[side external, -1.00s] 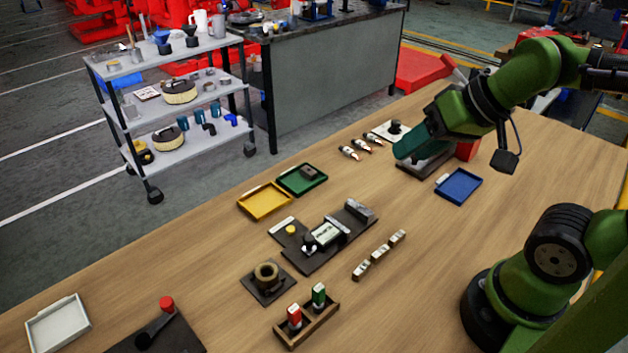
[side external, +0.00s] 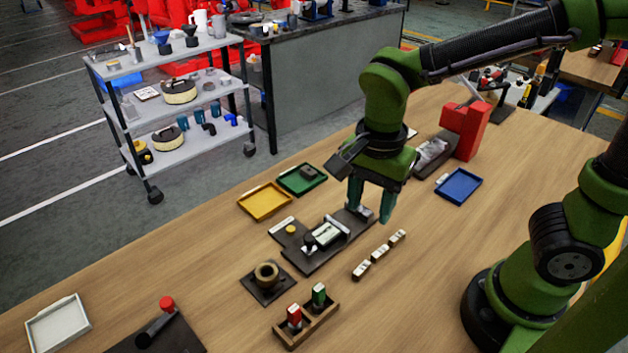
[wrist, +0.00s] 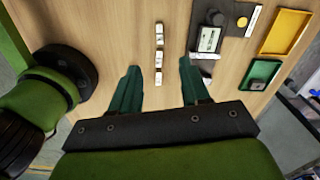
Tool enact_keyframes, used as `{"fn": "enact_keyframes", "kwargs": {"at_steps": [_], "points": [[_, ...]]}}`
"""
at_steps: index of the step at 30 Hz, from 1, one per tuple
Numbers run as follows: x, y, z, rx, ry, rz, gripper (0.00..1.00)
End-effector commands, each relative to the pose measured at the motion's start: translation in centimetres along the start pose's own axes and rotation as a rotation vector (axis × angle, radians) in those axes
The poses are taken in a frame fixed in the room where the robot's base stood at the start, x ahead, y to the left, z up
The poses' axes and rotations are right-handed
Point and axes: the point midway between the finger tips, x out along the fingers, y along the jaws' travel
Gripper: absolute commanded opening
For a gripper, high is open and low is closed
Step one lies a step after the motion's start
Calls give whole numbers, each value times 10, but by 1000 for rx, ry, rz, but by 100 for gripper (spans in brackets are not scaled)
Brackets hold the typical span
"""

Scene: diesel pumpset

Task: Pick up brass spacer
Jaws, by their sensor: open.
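My gripper (side external: 371,207) is open and empty, pointing down above the table at the right end of a dark fixture plate (side external: 305,262). In the wrist view its two green fingers (wrist: 159,68) are spread wide, with a row of small pale blocks between them in the picture. A small yellow brass-coloured disc (side external: 291,230) sits on the dark fixture, left of my gripper; it also shows in the wrist view (wrist: 242,21). A brownish ring (side external: 266,273) sits on its own dark plate nearer the front. I cannot tell for certain which is the brass spacer.
A yellow tray (side external: 264,214), a green tray (side external: 318,189) and a blue tray (side external: 458,186) lie around the fixture. Small pale blocks (side external: 379,255) stand in a row. A wooden holder (side external: 322,326) carries red and green items. A red block (side external: 466,128) stands behind.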

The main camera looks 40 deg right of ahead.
Motion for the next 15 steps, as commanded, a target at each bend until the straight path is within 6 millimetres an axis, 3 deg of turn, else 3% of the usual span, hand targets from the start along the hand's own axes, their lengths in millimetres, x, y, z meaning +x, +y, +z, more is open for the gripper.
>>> {"fn": "enact_keyframes", "kwargs": {"at_steps": [7, 15], "points": [[12, 2, -1, 129, 5, 12, 46], [70, 4, -1, 127, 5, 15, 46]]}}
